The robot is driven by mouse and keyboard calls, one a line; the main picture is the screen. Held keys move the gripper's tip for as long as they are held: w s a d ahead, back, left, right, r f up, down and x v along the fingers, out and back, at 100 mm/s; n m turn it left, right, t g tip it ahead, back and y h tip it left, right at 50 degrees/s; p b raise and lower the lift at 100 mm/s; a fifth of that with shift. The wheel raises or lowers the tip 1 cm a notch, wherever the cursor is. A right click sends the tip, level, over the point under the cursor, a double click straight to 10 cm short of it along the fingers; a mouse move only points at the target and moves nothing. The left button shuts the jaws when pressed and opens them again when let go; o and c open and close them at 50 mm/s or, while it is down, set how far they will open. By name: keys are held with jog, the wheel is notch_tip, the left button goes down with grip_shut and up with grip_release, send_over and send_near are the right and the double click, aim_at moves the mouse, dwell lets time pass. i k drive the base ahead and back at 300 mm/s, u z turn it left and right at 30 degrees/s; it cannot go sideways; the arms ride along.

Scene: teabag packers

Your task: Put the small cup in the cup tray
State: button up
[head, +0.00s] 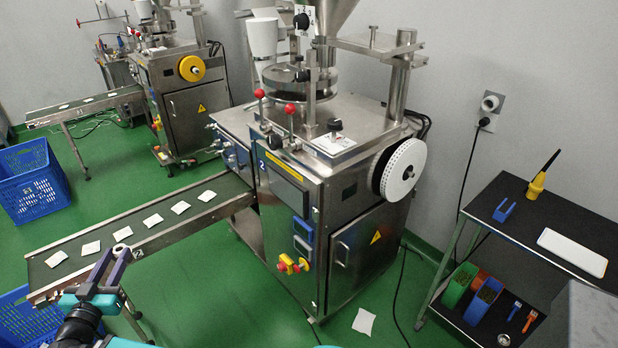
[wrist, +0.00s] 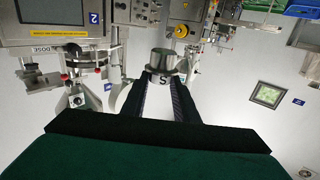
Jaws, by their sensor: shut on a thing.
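The small cup (wrist: 160,62) is a short grey metal cup with an S on a white label below it. In the wrist view it sits between the tips of my gripper (wrist: 160,83), which is shut on it. In the head view my gripper (head: 112,264) is at the lower left, over the near end of the conveyor, with a small pale end of the cup (head: 121,248) showing at its tips. A white flat tray (head: 572,252) lies on the dark table at the right, far from my gripper; I cannot tell if it is the cup tray.
Teabags lie along the conveyor belt (head: 139,226) beside my gripper. The packing machine (head: 344,247) stands between the conveyor and the dark table (head: 522,238). The table holds a blue holder (head: 504,209) and a yellow brush (head: 537,185). Green floor is open in front, with one white sheet (head: 364,321).

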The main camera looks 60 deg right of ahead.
aim_at(585, 259)
jog(key=u, duration=0.15)
jog(key=k, duration=0.55)
jog(key=z, duration=1.35)
